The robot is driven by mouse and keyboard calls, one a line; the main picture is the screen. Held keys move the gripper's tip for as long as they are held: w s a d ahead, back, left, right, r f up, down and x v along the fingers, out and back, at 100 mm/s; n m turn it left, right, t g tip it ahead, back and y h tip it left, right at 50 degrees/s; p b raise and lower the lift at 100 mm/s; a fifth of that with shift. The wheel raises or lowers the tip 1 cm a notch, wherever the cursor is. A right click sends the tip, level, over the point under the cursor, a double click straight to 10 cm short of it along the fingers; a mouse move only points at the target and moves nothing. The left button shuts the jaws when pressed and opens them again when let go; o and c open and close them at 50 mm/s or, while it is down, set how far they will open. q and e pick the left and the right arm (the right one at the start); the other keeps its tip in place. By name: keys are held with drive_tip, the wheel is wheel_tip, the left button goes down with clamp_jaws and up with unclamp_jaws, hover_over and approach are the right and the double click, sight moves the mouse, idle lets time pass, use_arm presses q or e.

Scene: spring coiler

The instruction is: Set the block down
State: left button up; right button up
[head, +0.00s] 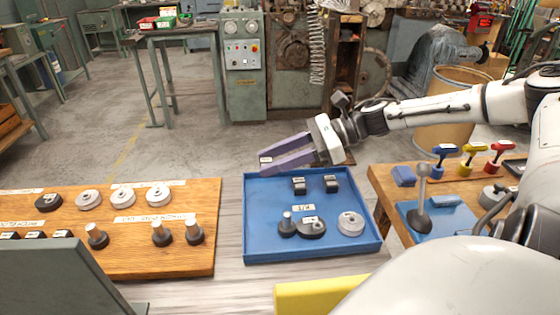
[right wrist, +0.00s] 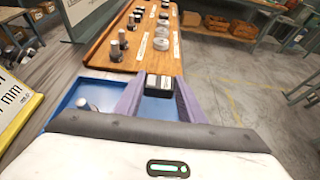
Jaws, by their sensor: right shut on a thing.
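My right gripper (head: 267,162) reaches in from the right, its purple fingers pointing left over the back left corner of the blue tray (head: 262,252). It is shut on a small dark block with a pale label (head: 265,159), mostly hidden by the fingers in the head view. In the right wrist view the black block (right wrist: 158,83) with its white label sits between the fingertips. I cannot tell its exact height above the tray. My left gripper is not in view.
The tray also holds a grey disc (head: 350,223) and dark knob-like parts (head: 311,228); its left side is bare. A wooden board (head: 130,262) with several parts lies left. A wooden bench (head: 388,196) with coloured-handled tools stands right. A yellow panel (head: 315,293) is at the front.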

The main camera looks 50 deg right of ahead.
sight(274, 191)
wheel_tip(274, 191, down, 2)
drive_tip(key=shift+f+b, duration=0.25)
drive_tip(key=shift+b, duration=0.05)
drive_tip(key=shift+f, duration=0.25)
wheel_tip(274, 191, down, 3)
drive_tip(key=shift+f+b, duration=0.15)
drive_tip(key=shift+b, duration=0.85)
drive_tip(key=o, duration=1.2)
drive_tip(key=shift+f, duration=0.15)
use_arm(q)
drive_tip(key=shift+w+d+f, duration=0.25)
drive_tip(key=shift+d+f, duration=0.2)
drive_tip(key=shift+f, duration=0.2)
